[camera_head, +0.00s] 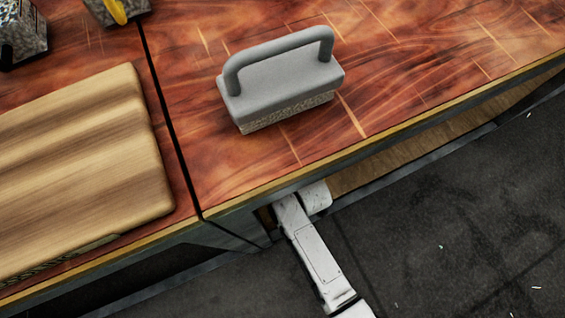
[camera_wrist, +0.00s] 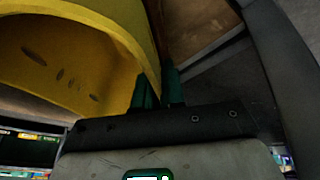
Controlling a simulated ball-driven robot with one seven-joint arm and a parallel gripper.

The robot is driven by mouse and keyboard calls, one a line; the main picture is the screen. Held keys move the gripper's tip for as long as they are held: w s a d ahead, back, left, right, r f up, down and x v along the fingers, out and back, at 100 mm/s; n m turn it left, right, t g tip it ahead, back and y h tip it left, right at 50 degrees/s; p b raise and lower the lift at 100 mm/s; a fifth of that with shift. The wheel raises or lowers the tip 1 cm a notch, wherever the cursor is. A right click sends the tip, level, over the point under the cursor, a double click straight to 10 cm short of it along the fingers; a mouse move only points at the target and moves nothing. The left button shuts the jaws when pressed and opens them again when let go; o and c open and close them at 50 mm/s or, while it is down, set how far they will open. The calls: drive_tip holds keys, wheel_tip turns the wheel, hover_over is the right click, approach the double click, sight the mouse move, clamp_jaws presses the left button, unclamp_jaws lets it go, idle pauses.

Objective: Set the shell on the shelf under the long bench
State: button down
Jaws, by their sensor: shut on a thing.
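The yellow shell (camera_wrist: 125,25), curved and hollow with dark marks inside, fills the upper left of the wrist view. The green fingertips of my gripper (camera_wrist: 160,88) are shut on its rim. In the head view my white arm reaches in beneath the front edge of the long bench (camera_head: 390,75), and the bench top hides my gripper and the shell. The wooden shelf (camera_head: 430,135) under the bench shows as a strip below the front edge. A brown wooden surface (camera_wrist: 195,25) is right of the shell in the wrist view; whether the shell touches it, I cannot tell.
A grey block with a handle (camera_head: 285,80) stands on the bench top. A wooden board (camera_head: 80,165) lies on the adjoining bench at left, with grey blocks (camera_head: 22,35) behind it. The dark floor (camera_head: 470,230) in front is open.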

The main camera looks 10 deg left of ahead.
drive_tip(key=c, duration=1.2)
unclamp_jaws()
drive_tip(key=shift+d+r+p, duration=0.1)
drive_tip(key=shift+r+p, duration=0.3)
drive_tip(key=shift+r, duration=0.1)
drive_tip(key=p+v, duration=0.5)
drive_tip(key=v, duration=0.6)
drive_tip(key=shift+s, duration=0.1)
drive_tip(key=shift+d, duration=0.1)
